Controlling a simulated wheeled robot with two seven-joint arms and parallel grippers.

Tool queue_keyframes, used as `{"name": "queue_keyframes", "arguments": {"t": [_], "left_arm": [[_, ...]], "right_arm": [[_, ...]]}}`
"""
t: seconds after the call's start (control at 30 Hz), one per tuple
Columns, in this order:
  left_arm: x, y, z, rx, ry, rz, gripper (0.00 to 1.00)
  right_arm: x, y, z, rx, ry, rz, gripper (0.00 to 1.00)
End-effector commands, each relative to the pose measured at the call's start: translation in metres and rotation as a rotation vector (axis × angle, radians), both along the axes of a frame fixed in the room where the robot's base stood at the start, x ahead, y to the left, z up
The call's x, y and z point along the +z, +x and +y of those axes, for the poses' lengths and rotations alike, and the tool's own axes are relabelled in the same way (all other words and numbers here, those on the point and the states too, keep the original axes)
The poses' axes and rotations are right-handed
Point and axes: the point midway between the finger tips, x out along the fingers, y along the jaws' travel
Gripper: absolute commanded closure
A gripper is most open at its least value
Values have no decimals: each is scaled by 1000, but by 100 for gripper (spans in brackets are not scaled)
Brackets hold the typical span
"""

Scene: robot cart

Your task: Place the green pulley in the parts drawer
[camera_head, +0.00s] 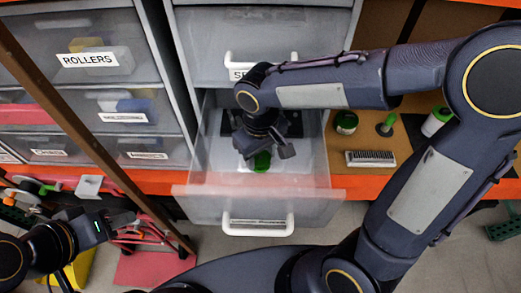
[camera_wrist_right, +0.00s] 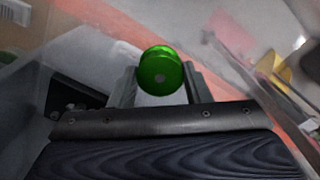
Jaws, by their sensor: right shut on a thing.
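The green pulley (camera_head: 262,161) is at my right gripper (camera_head: 262,150), over the inside of an open translucent drawer (camera_head: 255,206). In the right wrist view the pulley (camera_wrist_right: 161,70) sits between the gripper's fingers (camera_wrist_right: 160,92), which are shut on it. I cannot tell whether the pulley touches the drawer floor. My left gripper (camera_head: 105,226) is at the lower left, away from the drawer; whether its fingers are open or shut is unclear.
Closed labelled drawers (camera_head: 100,62) stand at left.

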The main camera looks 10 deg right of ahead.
Motion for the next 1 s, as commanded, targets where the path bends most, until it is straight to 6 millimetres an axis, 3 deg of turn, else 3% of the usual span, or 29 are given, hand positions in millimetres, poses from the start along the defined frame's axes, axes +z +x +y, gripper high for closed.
{"name": "queue_keyframes", "arguments": {"t": [0.37, 0.4, 0.57, 0.83, 1.0], "left_arm": [[-4, 0, 0, 0, 0, 0, 64], [-4, 0, 0, 0, 0, 0, 64], [-3, 0, 0, 0, 0, 0, 64], [-2, 0, 0, 0, 0, 0, 64], [-1, 0, 0, 0, 0, 0, 64]], "right_arm": [[-6, 0, 0, 0, 1, -3, 81], [-6, 0, 0, 0, 1, -3, 55], [-5, 0, 0, 0, 1, -2, 34], [-4, 0, 0, 0, 1, -2, 34], [11, 1, 1, -2, 4, -6, 34]]}}
